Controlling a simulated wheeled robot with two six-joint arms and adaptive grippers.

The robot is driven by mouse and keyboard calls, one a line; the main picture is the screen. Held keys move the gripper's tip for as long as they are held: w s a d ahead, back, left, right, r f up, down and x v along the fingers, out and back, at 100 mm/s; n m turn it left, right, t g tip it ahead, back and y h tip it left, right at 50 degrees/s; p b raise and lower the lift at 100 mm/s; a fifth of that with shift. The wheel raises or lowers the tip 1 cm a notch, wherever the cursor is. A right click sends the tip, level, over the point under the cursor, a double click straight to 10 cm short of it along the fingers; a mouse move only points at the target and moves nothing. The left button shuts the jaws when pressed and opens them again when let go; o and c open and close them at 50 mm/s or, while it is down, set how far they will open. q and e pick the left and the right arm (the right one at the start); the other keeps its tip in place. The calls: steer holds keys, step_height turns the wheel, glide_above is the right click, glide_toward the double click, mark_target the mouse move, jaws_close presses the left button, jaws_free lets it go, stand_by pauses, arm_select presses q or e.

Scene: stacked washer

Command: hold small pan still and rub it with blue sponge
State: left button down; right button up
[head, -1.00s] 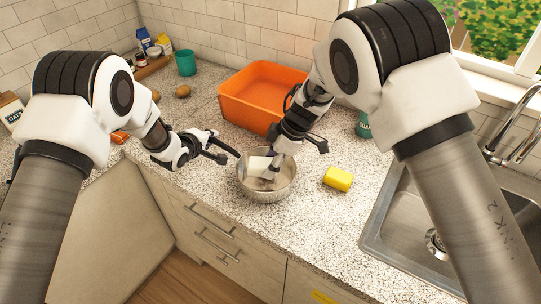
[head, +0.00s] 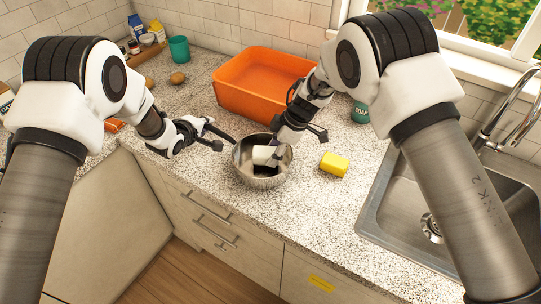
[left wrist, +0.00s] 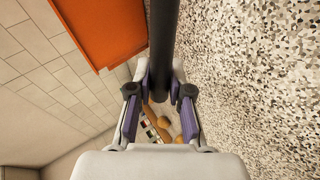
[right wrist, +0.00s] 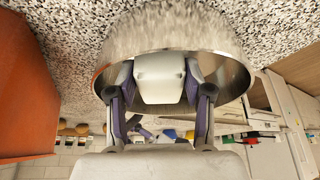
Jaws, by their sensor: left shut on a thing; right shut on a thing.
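The small pan (head: 258,178) is a round metal vessel at the counter's front edge, with its open side up. My left gripper (head: 212,136) is left of it, shut on its dark handle, a black bar (left wrist: 163,45) between the fingers in the left wrist view. My right gripper (head: 277,150) reaches into the pan and is shut on a whitish block (head: 263,155). The block also shows in the right wrist view (right wrist: 160,80), against the pan's inside wall (right wrist: 232,68). I cannot tell whether it touches the bottom. I see no blue sponge; the block looks white.
A yellow sponge (head: 334,164) lies right of the pan. An orange tub (head: 255,85) stands behind, with a green soap container (head: 361,112) beside it. The sink (head: 400,215) is at right. A teal cup (head: 179,49) and potatoes (head: 178,78) are at back left.

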mark_target(260, 171)
steer(key=s+a, duration=0.2)
steer(key=shift+s, duration=0.35)
steer(key=shift+w, duration=0.35)
steer(key=shift+w+d, duration=1)
steer(key=shift+w, duration=0.2)
steer(key=shift+s+a, duration=1.2)
steer(key=shift+s, duration=0.2)
steer(key=shift+f, duration=0.5)
step_height(260, 171, up, 2)
steer(key=shift+r, duration=2.75)
steer(key=shift+r, duration=0.1)
